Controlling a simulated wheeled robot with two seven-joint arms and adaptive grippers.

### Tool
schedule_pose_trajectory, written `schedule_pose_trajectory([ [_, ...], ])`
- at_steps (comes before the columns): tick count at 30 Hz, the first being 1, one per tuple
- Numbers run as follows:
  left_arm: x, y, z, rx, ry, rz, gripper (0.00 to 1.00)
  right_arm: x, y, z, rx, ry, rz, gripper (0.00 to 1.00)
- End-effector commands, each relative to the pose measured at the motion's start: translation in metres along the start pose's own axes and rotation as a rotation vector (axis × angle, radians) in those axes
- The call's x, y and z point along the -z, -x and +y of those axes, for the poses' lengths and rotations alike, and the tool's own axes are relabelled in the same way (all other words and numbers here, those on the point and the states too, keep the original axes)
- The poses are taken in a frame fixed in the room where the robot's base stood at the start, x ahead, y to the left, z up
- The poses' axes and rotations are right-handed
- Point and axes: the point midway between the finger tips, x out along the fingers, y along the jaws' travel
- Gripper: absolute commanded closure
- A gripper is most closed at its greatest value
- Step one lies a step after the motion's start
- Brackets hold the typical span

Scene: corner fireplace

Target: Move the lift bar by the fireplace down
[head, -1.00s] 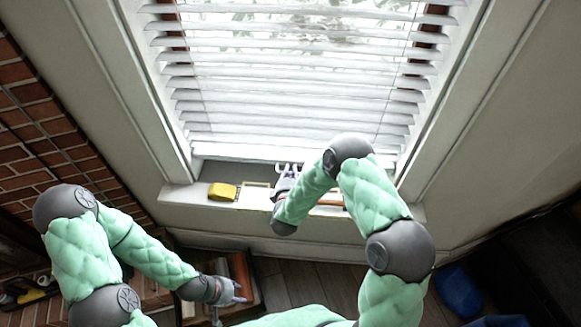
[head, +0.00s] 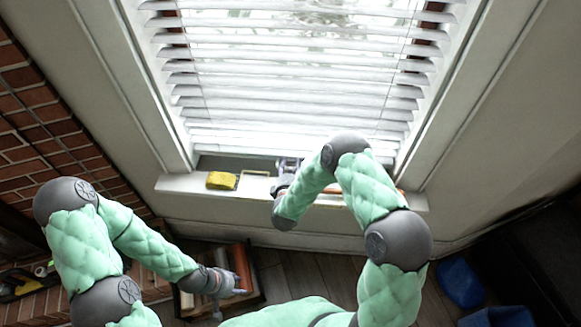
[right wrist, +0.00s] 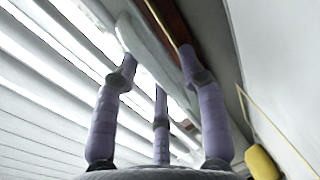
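White slatted blinds (head: 290,85) cover the window, and their pale bottom bar (head: 235,151) hangs a little above the sill. My right gripper (head: 288,163) is at the bar's middle, partly hidden by my own arm in the head view. In the right wrist view the purple fingers of my right gripper (right wrist: 157,58) are spread apart, with the white bar (right wrist: 150,50) running between them. Whether they touch it is unclear. My left gripper (head: 240,284) is low at the left, away from the blinds; its finger opening is too small to judge.
A yellow object (head: 221,180) lies on the white sill (head: 185,184), left of my right gripper; it also shows in the right wrist view (right wrist: 262,163). A brick wall (head: 50,120) is at the left. Blue objects (head: 460,283) lie on the floor at right.

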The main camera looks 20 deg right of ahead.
Motion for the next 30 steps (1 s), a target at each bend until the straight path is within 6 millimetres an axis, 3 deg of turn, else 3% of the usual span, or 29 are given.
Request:
schedule_pose_trajectory([
  [11,0.000,0.000,0.000,0.000,0.000,0.000,0.60,0.001,0.007,0.000,0.000,0.000,0.002,0.57],
  [24,0.000,0.000,0.000,0.000,0.000,0.000,0.60,0.001,0.086,0.000,0.000,0.001,0.003,0.57],
  [30,0.000,0.000,0.000,0.000,0.000,0.000,0.60,0.001,0.112,0.000,0.000,0.000,0.003,0.57],
])
